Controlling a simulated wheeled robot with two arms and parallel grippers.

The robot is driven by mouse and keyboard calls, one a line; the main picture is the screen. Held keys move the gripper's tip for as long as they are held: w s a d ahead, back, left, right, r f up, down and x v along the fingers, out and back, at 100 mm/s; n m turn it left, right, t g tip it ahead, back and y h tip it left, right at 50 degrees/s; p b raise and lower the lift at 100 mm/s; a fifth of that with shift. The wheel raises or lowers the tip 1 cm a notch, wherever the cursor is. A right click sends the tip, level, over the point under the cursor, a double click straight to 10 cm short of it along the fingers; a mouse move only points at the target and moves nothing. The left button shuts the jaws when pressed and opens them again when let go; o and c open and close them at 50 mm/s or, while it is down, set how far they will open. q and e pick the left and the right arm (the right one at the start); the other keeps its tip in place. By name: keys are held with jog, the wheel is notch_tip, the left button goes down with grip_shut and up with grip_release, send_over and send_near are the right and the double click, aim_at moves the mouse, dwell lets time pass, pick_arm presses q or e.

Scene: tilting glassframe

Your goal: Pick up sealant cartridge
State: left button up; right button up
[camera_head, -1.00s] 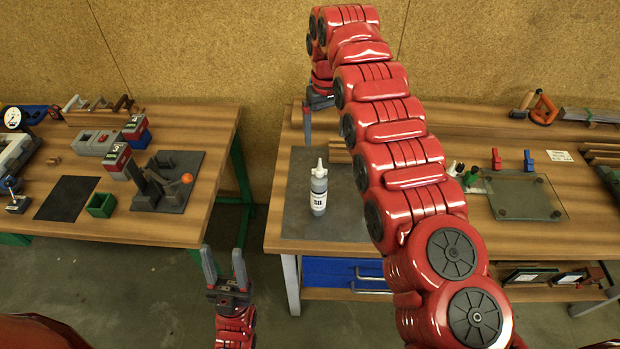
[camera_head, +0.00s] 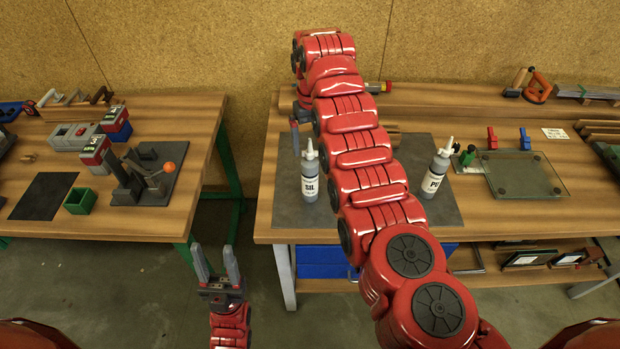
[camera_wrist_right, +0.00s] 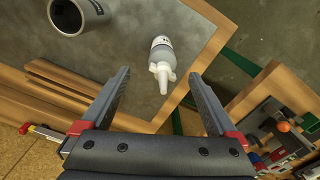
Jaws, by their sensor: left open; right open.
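A grey cartridge bottle with a white nozzle, labelled "SIL" (camera_head: 309,180), stands upright on the dark mat of the right bench. A similar bottle labelled "PU" (camera_head: 436,175) stands further right, beyond my right arm. My right gripper (camera_head: 296,132) is behind and left of the SIL bottle, partly hidden by its own arm. My left gripper (camera_head: 217,268) is open and empty, low in front of the gap between the benches.
A grey cylinder with a dark open end (camera_wrist_right: 75,14) is on the mat in the right wrist view. A glass plate (camera_head: 522,176) with clamps lies at the right. The left bench (camera_head: 150,225) carries fixtures and a green box (camera_head: 80,200).

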aim_at(310, 151)
jog(key=shift+w+f, duration=0.1)
jog(key=shift+f, duration=0.2)
jog(key=f+p, duration=0.2)
jog(key=f, duration=0.1)
jog(key=f+p, duration=0.1)
jog(key=shift+a+f+p, duration=0.2)
jog(key=shift+a+p, duration=0.1)
jog(key=shift+p, duration=0.05)
jog(key=shift+f, duration=0.3)
grip_shut()
